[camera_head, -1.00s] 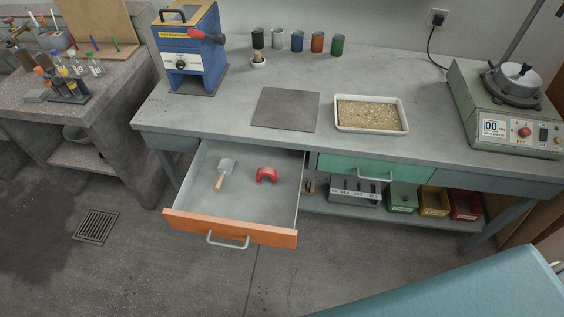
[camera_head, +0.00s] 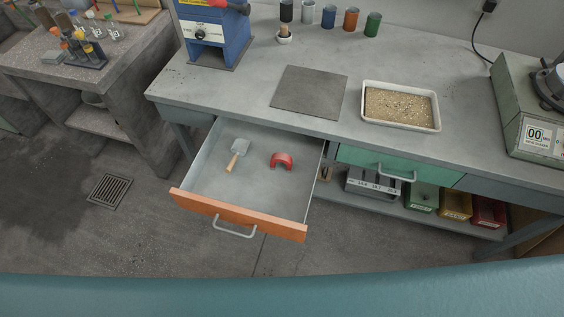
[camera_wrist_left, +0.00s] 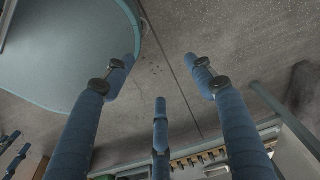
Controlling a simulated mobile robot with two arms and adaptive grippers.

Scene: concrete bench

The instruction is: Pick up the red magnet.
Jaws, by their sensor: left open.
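The red magnet (camera_head: 281,161) is a horseshoe shape lying in the open drawer (camera_head: 225,182) under the bench, right of a small scoop (camera_head: 239,151) with a wooden handle. The drawer has an orange front with a grey handle. My left gripper (camera_wrist_left: 160,75) shows only in the left wrist view, its blue fingers spread apart with nothing between them. The floor lies behind the fingers, and the magnet does not show in that view.
The concrete bench (camera_head: 225,92) carries a dark square plate (camera_head: 310,91), a white tray of grains (camera_head: 401,106), a blue machine, several coloured cups and a green scale device (camera_head: 520,110). A green drawer (camera_head: 400,168) beside the open one is shut. Bins sit on the shelf below.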

